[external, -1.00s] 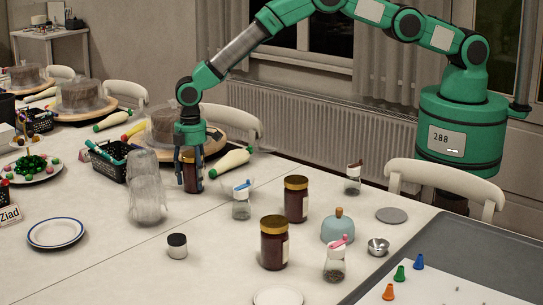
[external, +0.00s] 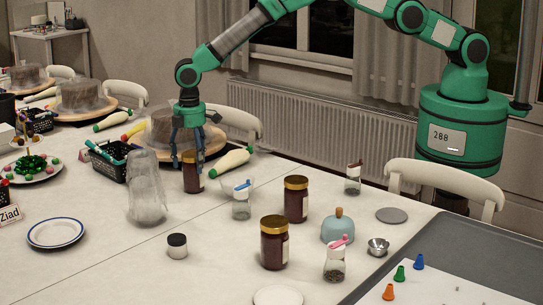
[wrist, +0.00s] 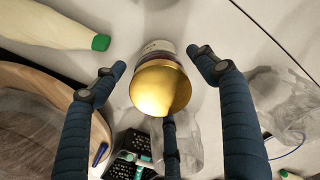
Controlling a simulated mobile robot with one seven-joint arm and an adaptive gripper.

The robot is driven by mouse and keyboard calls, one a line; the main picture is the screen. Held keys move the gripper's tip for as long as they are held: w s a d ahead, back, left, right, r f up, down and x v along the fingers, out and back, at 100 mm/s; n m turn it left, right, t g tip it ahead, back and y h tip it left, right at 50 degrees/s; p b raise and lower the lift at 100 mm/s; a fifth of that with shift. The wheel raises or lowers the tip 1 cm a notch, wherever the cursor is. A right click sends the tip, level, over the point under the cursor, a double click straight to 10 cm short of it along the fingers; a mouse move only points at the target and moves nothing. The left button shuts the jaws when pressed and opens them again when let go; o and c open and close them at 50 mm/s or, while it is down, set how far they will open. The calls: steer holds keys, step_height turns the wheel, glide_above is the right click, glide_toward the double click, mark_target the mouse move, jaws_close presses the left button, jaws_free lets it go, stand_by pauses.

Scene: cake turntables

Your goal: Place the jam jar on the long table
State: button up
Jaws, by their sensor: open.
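A dark jam jar (external: 192,182) with a gold lid stands upright on the long white table (external: 110,262), beside the stacked clear cups. My gripper (external: 187,160) is open just above it, fingers pointing down around the top of the jar. In the wrist view the gold lid (wrist: 160,90) lies between the spread fingers of my gripper (wrist: 156,62), with gaps at the left and right fingers. Whether the third finger touches the jar I cannot tell. Two more jam jars stand further right, one behind (external: 296,203) and one in front (external: 274,248).
A piping bag (external: 231,161) lies close behind right, and a sprinkle jar (external: 241,205) stands to the right. A cake (external: 166,127) on a turntable is behind. Bare table lies in front.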

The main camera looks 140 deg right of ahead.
step_height(320, 180, up, 7)
steer(key=shift+f, duration=0.2)
stand_by(0.6)
